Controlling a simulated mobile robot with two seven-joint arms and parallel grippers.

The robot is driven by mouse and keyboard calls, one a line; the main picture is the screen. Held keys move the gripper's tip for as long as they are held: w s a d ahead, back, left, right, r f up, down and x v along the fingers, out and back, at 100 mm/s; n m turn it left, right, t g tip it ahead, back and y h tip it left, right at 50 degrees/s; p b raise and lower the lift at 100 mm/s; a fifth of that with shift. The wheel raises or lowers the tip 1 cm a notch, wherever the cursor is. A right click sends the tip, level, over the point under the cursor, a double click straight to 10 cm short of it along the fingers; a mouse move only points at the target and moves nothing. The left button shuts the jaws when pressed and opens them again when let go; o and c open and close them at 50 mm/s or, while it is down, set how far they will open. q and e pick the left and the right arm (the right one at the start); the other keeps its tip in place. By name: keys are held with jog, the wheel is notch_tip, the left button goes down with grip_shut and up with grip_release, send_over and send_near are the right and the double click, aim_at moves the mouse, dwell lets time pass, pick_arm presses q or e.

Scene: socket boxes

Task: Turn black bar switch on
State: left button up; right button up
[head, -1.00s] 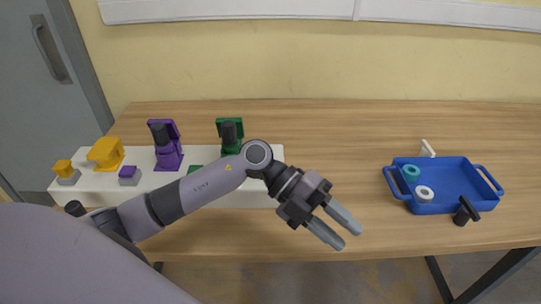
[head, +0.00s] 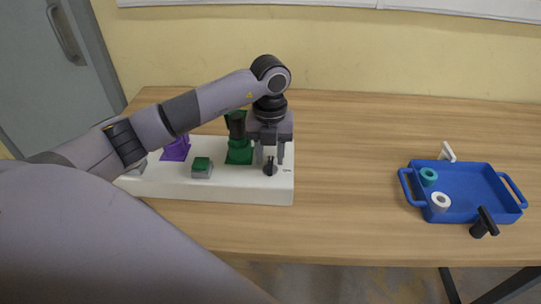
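A small black switch (head: 270,169) stands on the right end of the white board (head: 230,188), on the table. My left gripper (head: 270,155) points down right over it. Its two fingers are apart, one to each side of the switch, and the switch's upper part shows between and just below the fingertips. I cannot tell whether the fingers touch it. My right gripper is not in view.
A green socket box (head: 239,153), a green button (head: 202,165) and a purple base (head: 176,149) are on the board left of the gripper. A blue tray (head: 466,207) with rings (head: 428,177) stands at the right, a black T-shaped piece (head: 482,223) beside it. The table between is clear.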

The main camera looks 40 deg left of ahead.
pick_arm(q)
jog(key=shift+f, duration=0.85)
grip_shut()
